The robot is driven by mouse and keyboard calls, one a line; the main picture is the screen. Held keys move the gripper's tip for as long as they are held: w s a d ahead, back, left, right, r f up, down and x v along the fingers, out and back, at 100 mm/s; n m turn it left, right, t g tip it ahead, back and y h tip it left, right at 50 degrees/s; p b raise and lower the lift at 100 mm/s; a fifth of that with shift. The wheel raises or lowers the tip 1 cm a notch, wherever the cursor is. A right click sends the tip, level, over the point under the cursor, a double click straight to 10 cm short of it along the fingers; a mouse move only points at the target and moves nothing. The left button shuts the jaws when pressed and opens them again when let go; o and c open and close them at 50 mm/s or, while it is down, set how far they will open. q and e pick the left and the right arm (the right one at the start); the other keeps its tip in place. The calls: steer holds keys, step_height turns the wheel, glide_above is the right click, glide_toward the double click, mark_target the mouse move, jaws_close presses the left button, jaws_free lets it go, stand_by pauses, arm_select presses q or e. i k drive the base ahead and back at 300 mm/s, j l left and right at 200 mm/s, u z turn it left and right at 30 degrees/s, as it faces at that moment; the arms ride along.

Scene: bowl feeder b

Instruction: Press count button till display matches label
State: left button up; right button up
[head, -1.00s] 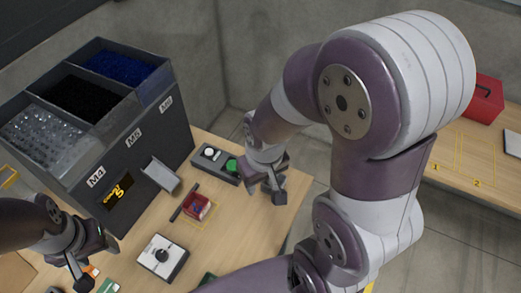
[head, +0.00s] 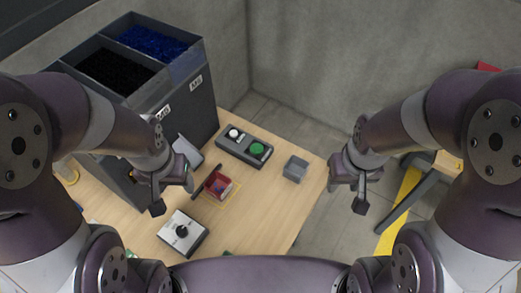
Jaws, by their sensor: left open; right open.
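A dark control box (head: 229,149) on the table carries a white button (head: 233,133) and a green button (head: 257,149). A white box with a black knob (head: 182,231) sits nearer the front. The dark feeder (head: 189,106) stands at left; its count display is hidden behind my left arm. Two feeder labels show, too small to read surely. My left gripper (head: 172,196) is open, above the table between the feeder and a red tray. My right gripper (head: 347,195) is open and empty, beyond the table's right edge. Neither gripper touches a button.
A grey chute (head: 187,152) juts from the feeder. A small grey open box (head: 295,168) stands at the table's right. Bare tabletop (head: 262,205) lies right of the tray.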

mark_target(256, 148)
steer(key=k+l+u, duration=0.1)
steer(key=l+u, duration=0.25)
steer(key=k+l+u, duration=0.1)
steer(key=l+u, duration=0.25)
steer(key=k+l+u, duration=0.2)
steer(key=l+u, duration=0.15)
steer(key=k+l+u, duration=0.2)
steer(key=l+u, duration=0.15)
